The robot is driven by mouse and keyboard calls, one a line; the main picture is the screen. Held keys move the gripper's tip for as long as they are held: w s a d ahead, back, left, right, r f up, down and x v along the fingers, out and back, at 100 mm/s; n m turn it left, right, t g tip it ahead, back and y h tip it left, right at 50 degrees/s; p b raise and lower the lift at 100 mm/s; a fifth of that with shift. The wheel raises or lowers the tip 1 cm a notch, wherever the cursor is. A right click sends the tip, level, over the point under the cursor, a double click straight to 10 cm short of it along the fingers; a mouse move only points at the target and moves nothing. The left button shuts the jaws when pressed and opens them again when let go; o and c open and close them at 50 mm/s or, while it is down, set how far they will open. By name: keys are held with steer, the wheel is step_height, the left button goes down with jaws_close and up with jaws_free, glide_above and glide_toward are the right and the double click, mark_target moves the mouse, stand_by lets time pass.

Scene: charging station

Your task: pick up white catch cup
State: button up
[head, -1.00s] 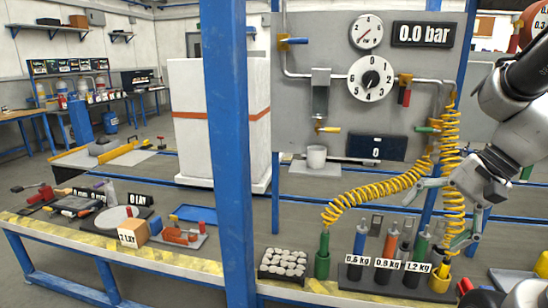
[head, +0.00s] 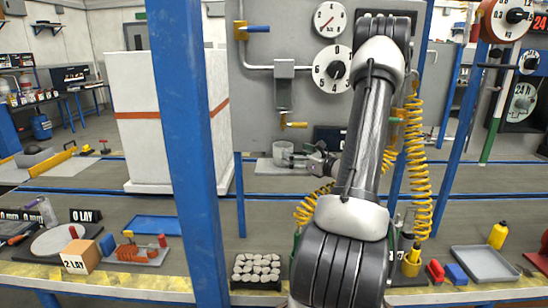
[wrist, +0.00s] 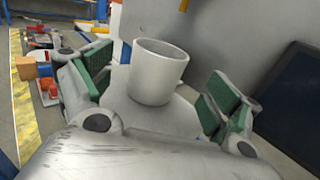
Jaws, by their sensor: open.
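The white catch cup (head: 283,154) stands upright on a light grey plate (head: 268,168) below the yellow-handled drain tap (head: 291,125). In the wrist view the cup (wrist: 158,72) is between my gripper's green-padded fingers, with visible gaps on both sides. My gripper (head: 300,158) reaches the cup from the right in the head view. Its fingers are open and hold nothing; in the wrist view the gripper (wrist: 160,95) spreads wide around the cup. My arm hides part of the panel and bench.
A blue post (head: 188,150) stands left of the cup. The grey panel (head: 258,95) with gauges rises behind it. Yellow coiled hoses (head: 418,165) hang at right. A tray of pale stones (head: 256,268) lies on the front bench.

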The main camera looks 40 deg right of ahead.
steer(key=w, duration=0.3)
steer(key=w+a, duration=0.1)
steer(key=w, duration=0.1)
steer(key=shift+w+f, duration=0.1)
steer(key=c, duration=1.1)
